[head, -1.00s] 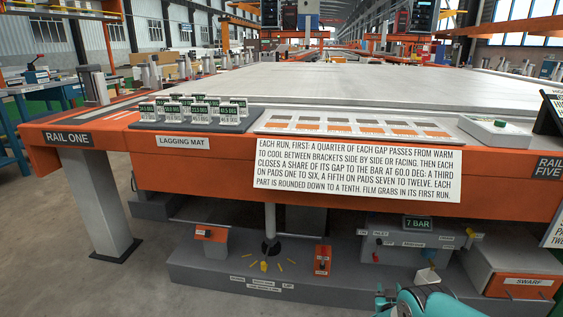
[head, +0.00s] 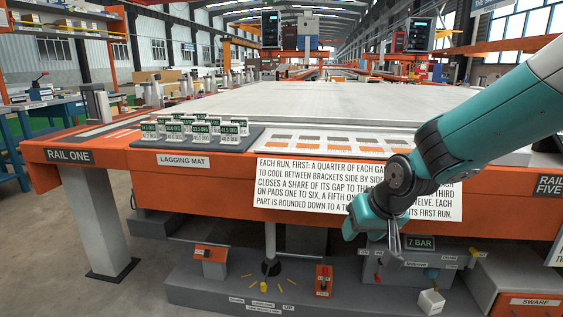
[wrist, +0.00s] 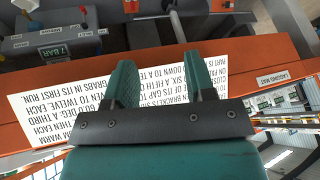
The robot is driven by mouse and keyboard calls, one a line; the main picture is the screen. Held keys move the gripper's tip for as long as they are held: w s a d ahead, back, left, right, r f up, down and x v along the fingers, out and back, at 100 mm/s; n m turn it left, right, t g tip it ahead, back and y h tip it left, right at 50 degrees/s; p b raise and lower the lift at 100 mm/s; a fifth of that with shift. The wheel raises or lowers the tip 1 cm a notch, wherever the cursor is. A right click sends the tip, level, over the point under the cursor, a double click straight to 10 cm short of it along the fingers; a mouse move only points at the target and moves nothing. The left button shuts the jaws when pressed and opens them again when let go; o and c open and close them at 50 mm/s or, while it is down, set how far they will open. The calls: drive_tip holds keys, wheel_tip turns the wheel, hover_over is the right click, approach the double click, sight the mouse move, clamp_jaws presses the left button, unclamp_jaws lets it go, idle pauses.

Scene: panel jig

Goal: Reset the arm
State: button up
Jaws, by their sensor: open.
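My gripper (head: 396,246) is at the right of the head view, on my teal arm, in front of the orange rail and the lower part of the white instruction sign (head: 310,185). It points downward, and its jaws are open with nothing visible between them. In the wrist view my gripper's two teal fingers (wrist: 163,82) stand apart over the orange rail (wrist: 240,55) and the sign, which appears upside down (wrist: 60,108). My arm hides the sign's right part and some of the table behind it.
Several brackets with displays (head: 188,130) stand on the dark lagging mat (head: 245,139). A pad strip (head: 335,143) lies beside it. Below the rail are a grey plinth (head: 215,290), a box marked 7 BAR (head: 400,262), red-topped switch boxes (head: 324,280) and a swarf bin (head: 520,300).

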drive_tip(key=s+a+r+n+g+y+p, duration=0.1)
drive_tip(key=s+r+n+g, duration=0.25)
drive_tip(key=s, duration=1.05)
drive_tip(key=s+r+n+g, duration=0.2)
drive_tip(key=s+r, duration=0.3)
drive_tip(key=s, duration=0.9)
wheel_tip(320, 180, up, 25)
drive_tip(key=p, duration=2.6)
drive_tip(key=shift+a, duration=0.2)
drive_tip(key=shift+r, duration=0.1)
